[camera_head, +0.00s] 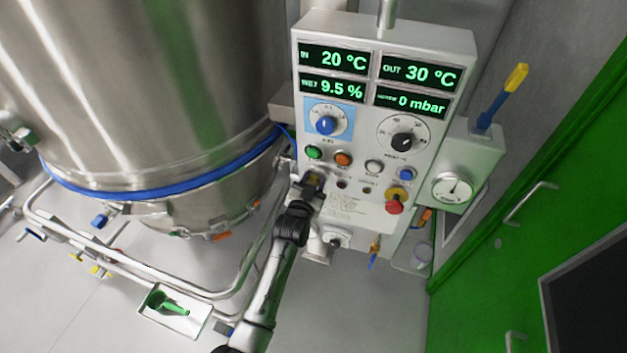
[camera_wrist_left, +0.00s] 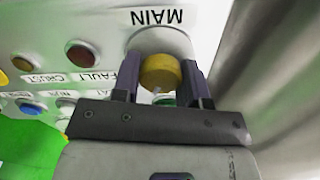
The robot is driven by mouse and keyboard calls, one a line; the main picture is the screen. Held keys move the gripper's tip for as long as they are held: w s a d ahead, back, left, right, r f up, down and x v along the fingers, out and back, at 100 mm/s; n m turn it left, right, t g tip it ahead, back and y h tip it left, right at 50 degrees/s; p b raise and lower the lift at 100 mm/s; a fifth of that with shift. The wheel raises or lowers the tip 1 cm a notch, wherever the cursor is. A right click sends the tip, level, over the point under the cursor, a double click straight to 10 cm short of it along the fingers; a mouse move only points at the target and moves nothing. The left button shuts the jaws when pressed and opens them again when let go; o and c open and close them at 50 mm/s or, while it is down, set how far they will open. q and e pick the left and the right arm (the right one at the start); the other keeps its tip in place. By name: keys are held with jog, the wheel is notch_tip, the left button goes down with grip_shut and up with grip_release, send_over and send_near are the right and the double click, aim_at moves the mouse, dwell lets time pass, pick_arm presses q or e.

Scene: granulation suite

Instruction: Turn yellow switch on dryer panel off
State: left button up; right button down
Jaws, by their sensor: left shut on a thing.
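The dryer panel (camera_head: 330,125) is a white box with green digital displays, knobs and buttons. The yellow switch (camera_wrist_left: 160,72) sits under the label MAIN in the left wrist view, where the label appears upside down. My left gripper (camera_wrist_left: 160,85) has one finger on each side of the yellow switch and is shut on it. In the head view my left gripper (camera_head: 312,186) is at the panel's lower left and covers most of the switch. My right gripper is not in view.
A large steel vessel (camera_head: 150,80) with a blue band stands left of the panel. Close to my gripper are a green button (camera_head: 314,153), an orange button (camera_head: 343,159) and a red emergency knob (camera_head: 394,206). A green door (camera_head: 530,220) is at the right.

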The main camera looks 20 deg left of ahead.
pick_arm(q)
jog(key=n+p, duration=0.1)
jog(key=n, duration=0.4)
jog(key=shift+r+p, duration=0.1)
jog(key=shift+p, duration=0.25)
jog(key=n, duration=0.4)
jog(key=shift+a+p, duration=0.1)
jog(key=shift+p, duration=0.25)
jog(key=shift+n, duration=0.8)
jog(key=o, duration=0.9)
jog(key=shift+o, duration=0.2)
